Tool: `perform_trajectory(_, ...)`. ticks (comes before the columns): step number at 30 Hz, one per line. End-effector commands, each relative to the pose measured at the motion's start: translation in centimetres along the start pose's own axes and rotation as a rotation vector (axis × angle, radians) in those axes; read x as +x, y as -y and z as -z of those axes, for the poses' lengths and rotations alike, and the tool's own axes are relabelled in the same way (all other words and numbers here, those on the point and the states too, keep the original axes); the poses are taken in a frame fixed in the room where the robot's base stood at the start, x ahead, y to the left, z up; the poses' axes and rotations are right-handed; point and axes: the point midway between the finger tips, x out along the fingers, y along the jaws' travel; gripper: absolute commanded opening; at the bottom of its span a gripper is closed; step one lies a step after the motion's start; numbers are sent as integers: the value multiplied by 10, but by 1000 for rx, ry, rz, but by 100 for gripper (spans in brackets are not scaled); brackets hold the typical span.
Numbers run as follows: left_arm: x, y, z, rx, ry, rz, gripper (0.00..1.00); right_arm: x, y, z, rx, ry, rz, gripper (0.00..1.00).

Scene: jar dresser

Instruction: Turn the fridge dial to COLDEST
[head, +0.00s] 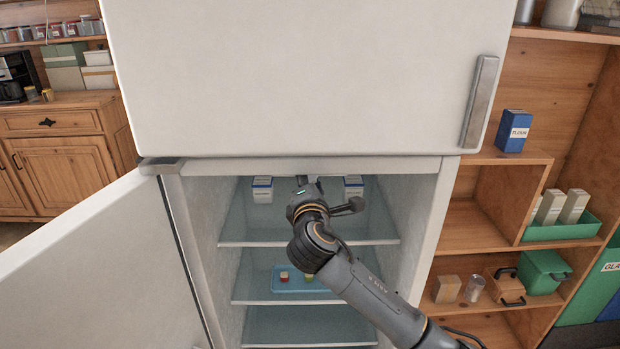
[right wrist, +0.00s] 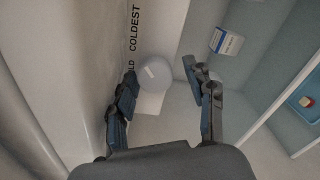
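The fridge dial (right wrist: 157,73) is a pale round knob with a lighter mark on its face, inside the fridge in the right wrist view. The word COLDEST (right wrist: 135,28) is printed beside it, with part of another word ending in LD below. My right gripper (right wrist: 160,71) is open, its fingertips on either side of the dial; I cannot tell if they touch it. In the head view my right arm reaches into the open lower compartment of the fridge (head: 300,80), its gripper (head: 307,184) near the ceiling. The dial is hidden there. My left gripper is not in view.
The lower fridge door (head: 100,270) stands open to the left. White cartons (head: 262,190) stand on the upper shelf (head: 255,243), and a blue tray (head: 300,287) with small food items is lower down. Wooden shelving (head: 470,230) stands close on the right.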

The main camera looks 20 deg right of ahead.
Motion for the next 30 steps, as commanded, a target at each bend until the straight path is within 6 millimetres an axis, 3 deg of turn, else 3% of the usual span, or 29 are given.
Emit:
perform_trajectory(14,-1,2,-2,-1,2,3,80,-3,-8,-3,5,5,-16,60)
perform_trajectory(30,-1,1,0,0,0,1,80,-73,-3,-2,4,3,-8,60)
